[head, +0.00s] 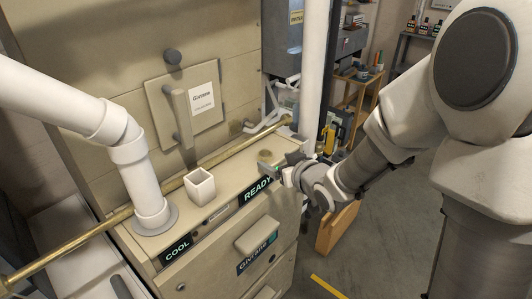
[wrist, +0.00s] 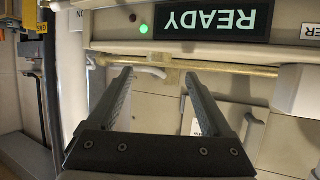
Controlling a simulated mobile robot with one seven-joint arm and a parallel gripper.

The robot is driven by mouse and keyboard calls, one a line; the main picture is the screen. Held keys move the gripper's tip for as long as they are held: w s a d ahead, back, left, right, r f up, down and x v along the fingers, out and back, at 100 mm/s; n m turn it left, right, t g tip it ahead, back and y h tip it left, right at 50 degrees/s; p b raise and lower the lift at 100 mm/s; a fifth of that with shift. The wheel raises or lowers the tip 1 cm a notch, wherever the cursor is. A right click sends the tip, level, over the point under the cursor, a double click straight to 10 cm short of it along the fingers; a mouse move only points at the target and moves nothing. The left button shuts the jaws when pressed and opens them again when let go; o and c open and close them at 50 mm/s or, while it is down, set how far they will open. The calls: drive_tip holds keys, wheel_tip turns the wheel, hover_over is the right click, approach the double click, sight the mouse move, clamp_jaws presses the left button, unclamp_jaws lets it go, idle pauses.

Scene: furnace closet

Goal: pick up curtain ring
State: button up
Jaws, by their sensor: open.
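I cannot make out a curtain ring for certain in either view. In the head view a small tan, roundish shape (head: 265,156) shows on the furnace top beside my fingertips; it is too small to tell what it is. My gripper (head: 276,168) is over the right end of the furnace top, near the READY sign (head: 255,191). In the wrist view my gripper (wrist: 158,74) has its two dark fingers wide apart, with nothing held between them. The READY sign (wrist: 212,19) appears upside down beyond the fingers, beside a green light.
A white square cup (head: 200,188) and a thick white pipe (head: 151,190) stand on the furnace top (head: 222,163) to the left. A brass rod (head: 232,142) runs along its back. A panel with a handle (head: 182,115) is on the wall behind.

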sight(263, 153)
drive_tip(key=shift+b+x, duration=0.35)
drive_tip(key=shift+x, duration=2.6)
drive_tip(key=shift+d+r, duration=0.1)
drive_tip(key=shift+r, duration=0.1)
clamp_jaws()
drive_tip(key=shift+r, duration=0.1)
